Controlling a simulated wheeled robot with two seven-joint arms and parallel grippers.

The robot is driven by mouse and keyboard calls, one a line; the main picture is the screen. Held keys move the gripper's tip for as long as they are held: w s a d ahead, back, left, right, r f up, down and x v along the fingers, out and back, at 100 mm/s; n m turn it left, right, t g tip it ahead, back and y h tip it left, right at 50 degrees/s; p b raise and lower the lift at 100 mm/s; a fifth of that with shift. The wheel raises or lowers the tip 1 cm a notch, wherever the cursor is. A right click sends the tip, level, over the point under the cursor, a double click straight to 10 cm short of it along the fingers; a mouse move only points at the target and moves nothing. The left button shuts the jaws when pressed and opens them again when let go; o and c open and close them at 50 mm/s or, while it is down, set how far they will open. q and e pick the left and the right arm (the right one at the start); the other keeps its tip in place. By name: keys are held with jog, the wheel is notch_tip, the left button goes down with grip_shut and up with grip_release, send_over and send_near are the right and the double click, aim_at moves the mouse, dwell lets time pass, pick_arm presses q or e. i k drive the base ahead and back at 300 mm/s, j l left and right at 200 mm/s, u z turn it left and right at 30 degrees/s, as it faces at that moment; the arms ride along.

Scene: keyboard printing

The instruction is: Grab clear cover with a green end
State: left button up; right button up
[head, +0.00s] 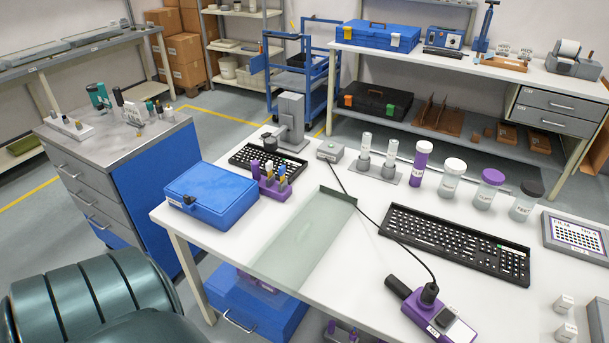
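A long, clear, faintly green-tinted cover (305,240) lies on the white table (385,290), running from the table's middle toward its front edge. Its far end has a dark grey-green upright strip (338,194). Its near end reaches the front edge of the table. Neither of my grippers shows in the head view, and nothing is seen touching the cover.
A blue case (210,195) and a purple holder (270,188) stand left of the cover. A black keyboard (455,243) and a purple device (440,318) with a black cable are to its right. A dark green ribbed seat (90,300) is at lower left.

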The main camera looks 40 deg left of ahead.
aim_at(274, 275)
jog(key=i, duration=0.5)
jog(key=u, duration=1.7)
